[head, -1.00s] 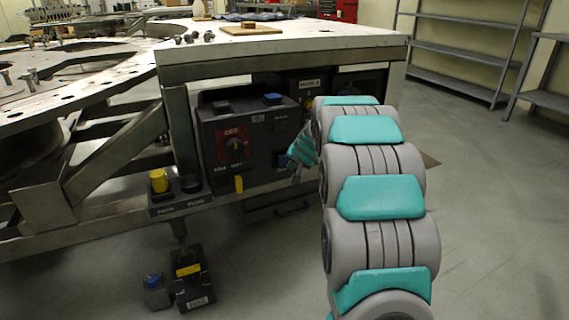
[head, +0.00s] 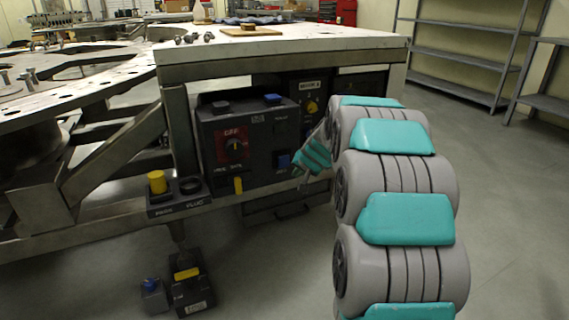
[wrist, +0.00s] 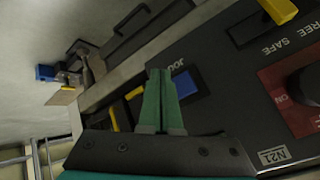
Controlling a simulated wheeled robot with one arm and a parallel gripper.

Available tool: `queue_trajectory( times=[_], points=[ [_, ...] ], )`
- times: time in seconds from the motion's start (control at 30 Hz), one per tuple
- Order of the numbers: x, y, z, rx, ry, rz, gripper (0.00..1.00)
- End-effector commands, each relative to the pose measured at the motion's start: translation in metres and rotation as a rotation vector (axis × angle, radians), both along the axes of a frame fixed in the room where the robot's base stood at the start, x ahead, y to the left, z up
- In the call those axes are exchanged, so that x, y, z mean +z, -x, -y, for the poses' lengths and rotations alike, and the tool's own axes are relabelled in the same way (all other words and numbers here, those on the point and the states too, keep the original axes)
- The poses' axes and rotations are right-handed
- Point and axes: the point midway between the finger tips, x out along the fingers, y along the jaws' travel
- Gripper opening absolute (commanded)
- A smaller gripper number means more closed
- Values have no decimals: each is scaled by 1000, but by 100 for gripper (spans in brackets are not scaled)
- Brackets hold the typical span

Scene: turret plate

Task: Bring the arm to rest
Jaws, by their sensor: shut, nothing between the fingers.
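My arm (head: 405,190), grey with teal covers, rises at the right of the head view and bends over toward the control box. My gripper (head: 300,178) is beside the right front of the black control box (head: 222,160), small and partly hidden by my arm. In the wrist view my gripper (wrist: 160,72) has its two green fingers together with nothing between them. The fingertips appear close to a blue button (wrist: 186,84) on the box's panel. I cannot tell whether they touch it.
The box carries a red dial plate (head: 236,146) and sits under a white-topped table (head: 290,42). A yellow knob (head: 157,182) stands on a small ledge at left. Small black boxes (head: 190,285) are on the floor. Open floor (head: 510,220) lies at right, before grey shelves (head: 460,55).

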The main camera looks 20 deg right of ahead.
Motion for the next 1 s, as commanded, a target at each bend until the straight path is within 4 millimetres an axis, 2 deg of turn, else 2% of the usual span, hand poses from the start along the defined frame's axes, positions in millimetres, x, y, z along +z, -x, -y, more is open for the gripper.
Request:
queue_trajectory(
  times=[0.27, 0.37, 0.47, 0.6, 0.7, 0.77, 0.83, 0.97, 1.0],
  points=[
    [1, 2, -4, 8, 0, -4, 0],
    [5, 13, -25, 50, -6, -28, 0],
    [11, 38, -62, 128, -10, -76, 0],
    [15, 95, -124, 263, -15, -185, 0],
    [14, 143, -159, 352, -11, -273, 0],
    [15, 173, -176, 401, -2, -322, 0],
    [12, 211, -193, 454, 5, -391, 0],
    [10, 281, -215, 540, 34, -510, 0],
    [8, 304, -219, 564, 41, -552, 0]
  ],
)
